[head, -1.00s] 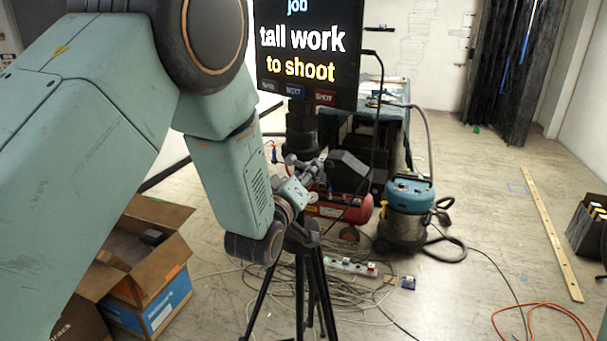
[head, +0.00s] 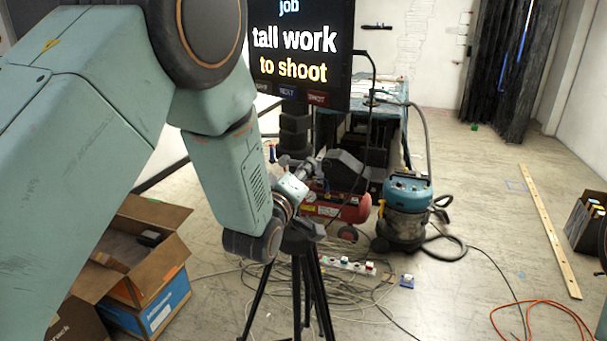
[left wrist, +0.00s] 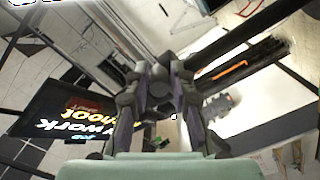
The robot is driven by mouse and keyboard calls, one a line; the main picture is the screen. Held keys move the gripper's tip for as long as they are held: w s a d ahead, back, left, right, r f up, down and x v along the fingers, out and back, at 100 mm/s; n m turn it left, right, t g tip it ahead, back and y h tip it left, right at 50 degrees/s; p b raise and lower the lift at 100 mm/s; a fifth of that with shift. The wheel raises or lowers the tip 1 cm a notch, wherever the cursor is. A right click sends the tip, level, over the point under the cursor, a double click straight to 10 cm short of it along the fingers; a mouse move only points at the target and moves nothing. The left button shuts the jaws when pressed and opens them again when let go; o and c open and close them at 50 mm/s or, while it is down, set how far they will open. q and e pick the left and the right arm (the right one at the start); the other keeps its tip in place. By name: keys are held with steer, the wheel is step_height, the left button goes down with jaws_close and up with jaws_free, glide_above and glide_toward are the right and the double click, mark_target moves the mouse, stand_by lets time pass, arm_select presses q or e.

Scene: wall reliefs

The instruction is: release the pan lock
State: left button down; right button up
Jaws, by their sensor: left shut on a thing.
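A tripod (head: 304,234) stands in the middle of the head view with its black legs spread on the floor. A black screen (head: 300,60) with job text is above it, and it also shows tilted in the left wrist view (left wrist: 75,120). My left gripper (head: 311,167) is at the tripod's upper part, below the screen. In the left wrist view its dark fingers (left wrist: 160,85) close together on a small dark part. The pan lock cannot be made out apart from the fingers. My right gripper is not in view.
An open cardboard box (head: 140,262) is at the left. Cables and a power strip (head: 350,265) lie behind the tripod. A red compressor (head: 340,206) and a blue vacuum (head: 405,208) stand behind.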

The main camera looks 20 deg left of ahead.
arm_select(q)
steer(key=shift+w+a+r+n, duration=0.1)
steer(key=shift+a+r+n, duration=0.05)
steer(key=shift+r+n, duration=0.35)
steer(key=c, duration=1.6)
jaws_free()
steer(key=shift+r, duration=0.1)
steer(key=o, duration=0.3)
steer(key=shift+a, duration=0.1)
steer(key=shift+o, duration=0.2)
steer(key=shift+f, duration=0.25)
steer(key=shift+s, duration=0.25)
steer(key=s, duration=1.1)
steer(key=shift+s+a, duration=0.25)
steer(key=shift+s, duration=0.1)
